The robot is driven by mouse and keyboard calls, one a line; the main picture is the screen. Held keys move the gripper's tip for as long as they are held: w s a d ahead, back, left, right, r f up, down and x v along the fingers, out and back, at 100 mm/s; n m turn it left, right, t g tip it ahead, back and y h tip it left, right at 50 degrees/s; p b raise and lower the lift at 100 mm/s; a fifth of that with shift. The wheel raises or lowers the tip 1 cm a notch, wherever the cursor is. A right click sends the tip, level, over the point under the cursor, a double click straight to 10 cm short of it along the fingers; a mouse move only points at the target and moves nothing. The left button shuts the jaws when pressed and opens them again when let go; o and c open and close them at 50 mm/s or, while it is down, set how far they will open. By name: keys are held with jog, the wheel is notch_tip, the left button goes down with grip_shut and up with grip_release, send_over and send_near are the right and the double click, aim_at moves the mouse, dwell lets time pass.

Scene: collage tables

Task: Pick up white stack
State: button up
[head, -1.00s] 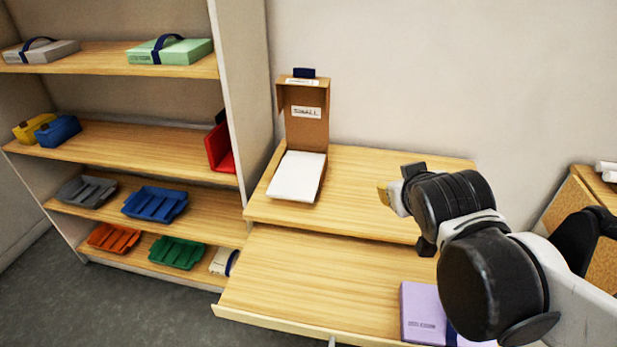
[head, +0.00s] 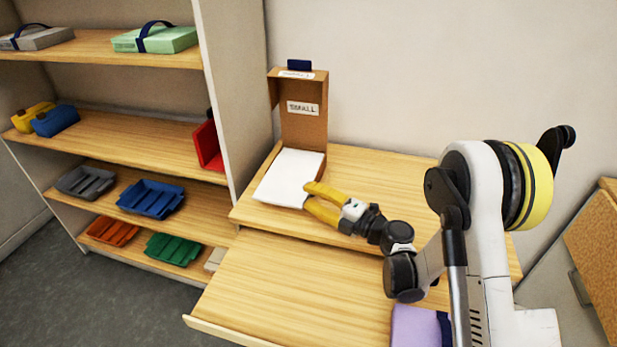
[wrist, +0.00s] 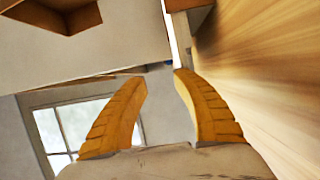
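The white stack (head: 288,178) lies flat in the open cardboard box (head: 304,110) labelled "SMALL", whose lid stands upright behind it on the upper wooden tabletop. My gripper (head: 307,196) has yellow fingers and points left at the stack's right front corner. The fingers overlap the edge of the box in the head view; I cannot tell whether they touch it. In the wrist view the two ribbed fingers (wrist: 162,78) are apart, with no object clearly held between them.
A lower wooden surface (head: 290,285) is mostly clear, with a purple box (head: 415,326) at its right. A shelf unit at left holds blue (head: 152,198), green (head: 174,249) and orange (head: 112,231) trays and a red item (head: 208,146). A wall stands behind the table.

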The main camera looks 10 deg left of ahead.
aim_at(278, 191)
jog(key=f, duration=0.1)
jog(key=f+b, duration=0.2)
jog(key=shift+s+a+f+n+g, duration=0.1)
jog(key=shift+s+f+n+g, duration=0.1)
jog(key=shift+s+n+g, duration=0.1)
jog(key=shift+w+a+r, duration=0.1)
jog(key=shift+a, duration=0.3)
jog(key=b+x, duration=0.1)
jog(key=x, duration=0.3)
jog(key=shift+w+a, duration=0.15)
jog(key=shift+a, duration=0.15)
jog(key=b+x, duration=0.1)
jog(key=x, duration=0.1)
jog(key=b+x, duration=0.1)
jog(key=x, duration=0.1)
jog(key=shift+a+f, duration=0.25)
jog(key=shift+w+a+r+b, duration=0.15)
jog(key=shift+w+a+b, duration=0.1)
jog(key=shift+a+b, duration=0.15)
grip_shut()
